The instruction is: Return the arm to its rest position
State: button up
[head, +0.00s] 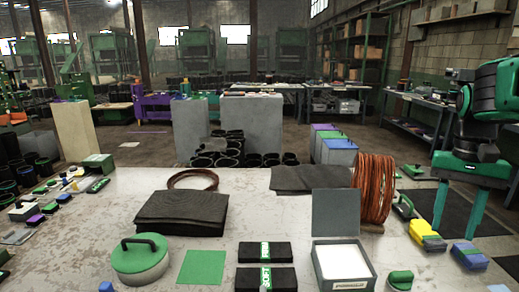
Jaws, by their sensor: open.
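My arm hangs at the right edge of the head view, with green and black links. My gripper (456,234) points down, its two long teal fingers spread well apart. Nothing shows held between them. It is over or just beyond the right end of the pale worktable (210,255); I cannot tell its exact height.
An open grey box (343,270) with a raised lid, black packs (266,252), a round green-lidded container (140,259) and folded black sheets (182,212) occupy the table. Small items line its left side. A side bench (425,102) and shelving stand behind.

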jog(key=s+f, duration=0.5)
jog(key=s, duration=0.3)
jog(key=s+a+f+n+t, duration=0.1)
jog(key=s+f, duration=0.3)
jog(key=s, duration=0.4)
jog(key=shift+s+f, duration=0.25)
jog(key=shift+f, duration=0.15)
jog(key=shift+w+f, duration=0.25)
jog(key=shift+w, duration=0.35)
